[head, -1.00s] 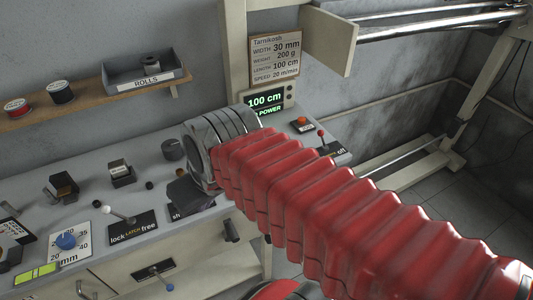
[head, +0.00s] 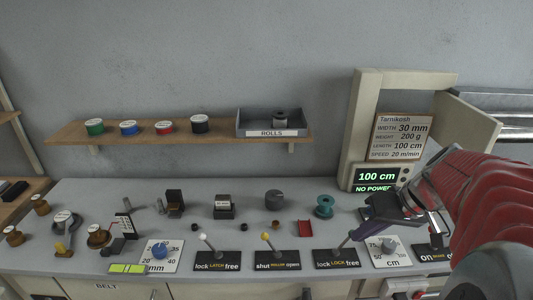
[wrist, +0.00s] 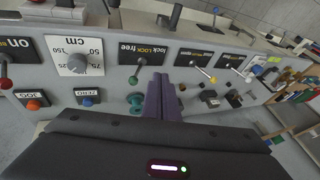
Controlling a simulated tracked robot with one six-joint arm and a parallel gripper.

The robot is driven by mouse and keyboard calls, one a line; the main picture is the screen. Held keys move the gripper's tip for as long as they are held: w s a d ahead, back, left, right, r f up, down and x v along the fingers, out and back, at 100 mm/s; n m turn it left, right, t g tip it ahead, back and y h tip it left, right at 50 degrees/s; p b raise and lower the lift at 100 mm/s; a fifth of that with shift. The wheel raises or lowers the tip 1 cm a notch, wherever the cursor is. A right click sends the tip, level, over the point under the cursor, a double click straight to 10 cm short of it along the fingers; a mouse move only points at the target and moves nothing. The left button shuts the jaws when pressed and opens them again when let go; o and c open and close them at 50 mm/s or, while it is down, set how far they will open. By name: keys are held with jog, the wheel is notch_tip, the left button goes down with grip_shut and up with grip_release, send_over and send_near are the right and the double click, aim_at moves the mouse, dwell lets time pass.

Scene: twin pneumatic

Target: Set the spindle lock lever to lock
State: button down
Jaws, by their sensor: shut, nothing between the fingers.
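The black plate marked lock LOCK free (head: 336,259) is on the bench front in the head view. The plate also shows in the wrist view (wrist: 146,37), turned around. My gripper (head: 353,237) has shut, empty purple fingers over the plate's right end in the head view, hiding part of the lever's area. In the wrist view the gripper (wrist: 160,76) points at the panel.
Left of the plate are the yellow-tipped roller lever (head: 266,238) and white-tipped latch lever (head: 204,238). Right is the cm dial (head: 389,246). A teal spool (head: 324,206) stands behind the plate. The display (head: 377,177) reads 100 cm, NO POWER.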

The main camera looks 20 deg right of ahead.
aim_at(347, 240)
jog(key=s+d+f+m+t, duration=0.1)
jog(key=s+d+t, duration=0.1)
jog(key=d, duration=1.1)
jog(key=shift+s+t, duration=0.4)
jog(key=shift+s, duration=0.15)
jog(key=shift+w+f, duration=0.1)
jog(key=shift+f, duration=0.05)
jog(key=x, duration=0.9)
jog(key=shift+a+f, duration=0.15)
jog(key=shift+a, duration=0.1)
jog(key=shift+w+a, duration=0.7)
jog(key=shift+a, duration=0.4)
jog(key=shift+w+a+r, duration=0.2)
jog(key=shift+w+a, duration=0.15)
jog(key=shift+a, duration=0.35)
jog(key=shift+a, duration=0.1)
jog(key=shift+r, duration=0.1)
